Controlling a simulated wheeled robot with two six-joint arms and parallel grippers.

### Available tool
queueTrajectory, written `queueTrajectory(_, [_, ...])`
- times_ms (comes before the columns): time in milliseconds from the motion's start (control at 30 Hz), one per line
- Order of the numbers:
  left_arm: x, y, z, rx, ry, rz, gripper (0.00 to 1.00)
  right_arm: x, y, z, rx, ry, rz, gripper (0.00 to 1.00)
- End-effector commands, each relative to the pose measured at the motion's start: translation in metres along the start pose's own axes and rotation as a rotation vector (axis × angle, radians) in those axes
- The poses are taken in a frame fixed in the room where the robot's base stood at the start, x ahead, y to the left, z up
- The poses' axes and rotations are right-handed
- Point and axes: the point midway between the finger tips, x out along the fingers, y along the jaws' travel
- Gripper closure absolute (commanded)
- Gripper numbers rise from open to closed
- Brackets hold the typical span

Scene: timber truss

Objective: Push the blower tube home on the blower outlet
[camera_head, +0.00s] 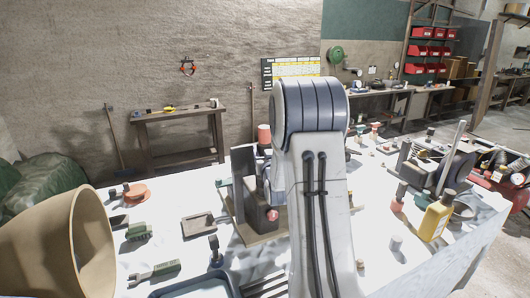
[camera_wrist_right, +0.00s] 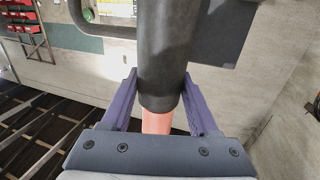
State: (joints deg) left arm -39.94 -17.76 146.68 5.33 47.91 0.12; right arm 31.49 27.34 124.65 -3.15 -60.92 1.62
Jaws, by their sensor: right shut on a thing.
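My right gripper (camera_wrist_right: 160,85) has its two purple fingers on either side of a thick black tube (camera_wrist_right: 162,55), which I take for the blower tube, and is shut on it. An orange-pink cylinder (camera_wrist_right: 156,122) shows at the tube's near end, between the fingers. In the head view my right arm stands upright in the middle and hides much of the work behind it. I cannot pick out the blower outlet for certain, nor tell whether the tube touches it. My left gripper is not in view.
A large tan round shell (camera_head: 35,245) fills the lower left. A small bench (camera_head: 176,115) stands against the wall.

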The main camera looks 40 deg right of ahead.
Motion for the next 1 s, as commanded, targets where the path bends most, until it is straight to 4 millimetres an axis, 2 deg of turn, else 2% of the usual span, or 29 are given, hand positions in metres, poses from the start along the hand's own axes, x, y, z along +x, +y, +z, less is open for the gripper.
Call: queueTrajectory(1000, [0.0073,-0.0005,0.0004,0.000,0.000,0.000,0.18,0.0003,0.0001,-0.0019,0.000,0.004,0.000,1.00])
